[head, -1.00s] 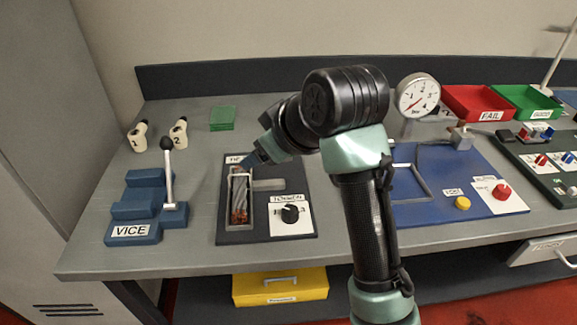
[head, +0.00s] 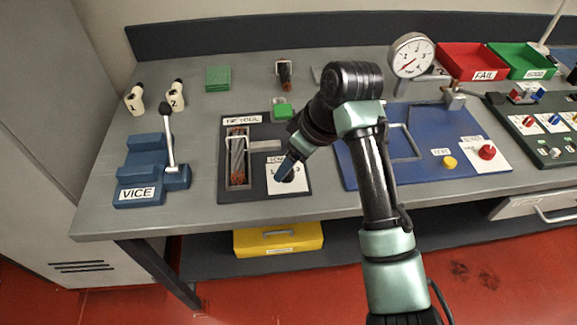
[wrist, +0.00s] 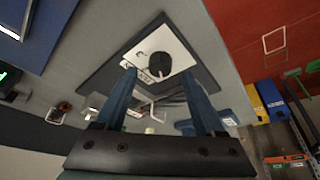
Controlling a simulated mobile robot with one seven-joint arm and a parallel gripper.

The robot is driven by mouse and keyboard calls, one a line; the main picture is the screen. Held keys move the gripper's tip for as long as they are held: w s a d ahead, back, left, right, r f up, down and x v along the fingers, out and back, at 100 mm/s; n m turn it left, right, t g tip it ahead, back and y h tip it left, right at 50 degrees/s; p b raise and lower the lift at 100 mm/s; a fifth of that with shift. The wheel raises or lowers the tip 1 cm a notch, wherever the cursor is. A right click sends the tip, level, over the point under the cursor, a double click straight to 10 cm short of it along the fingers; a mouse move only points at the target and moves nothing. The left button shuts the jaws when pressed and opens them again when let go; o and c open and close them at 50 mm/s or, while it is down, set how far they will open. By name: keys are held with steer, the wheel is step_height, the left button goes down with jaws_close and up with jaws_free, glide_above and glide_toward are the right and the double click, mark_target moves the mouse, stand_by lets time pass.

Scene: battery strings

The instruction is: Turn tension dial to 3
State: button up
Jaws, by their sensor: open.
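The tension dial is a black round knob on a white numbered plate (head: 300,186), on the dark tie tool board (head: 208,190). In the head view my gripper (head: 279,178) is over the plate and covers most of the dial. In the wrist view the dial (wrist: 154,66) shows whole, ahead of the two blue fingers of my gripper (wrist: 162,78). The fingers are apart with nothing between them. Part of the printing on the plate is hidden in the head view, so the dial's setting cannot be read clearly.
A framed slot with a grey and copper bundle (head: 238,160) is left of the dial. The blue vice (head: 150,175) with an upright lever stands further left. A blue board (head: 350,165) with a gauge (head: 411,55) is on the right.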

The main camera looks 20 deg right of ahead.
steer(key=shift+x, duration=1.4)
steer(key=shift+r, duration=0.1)
jaws_close()
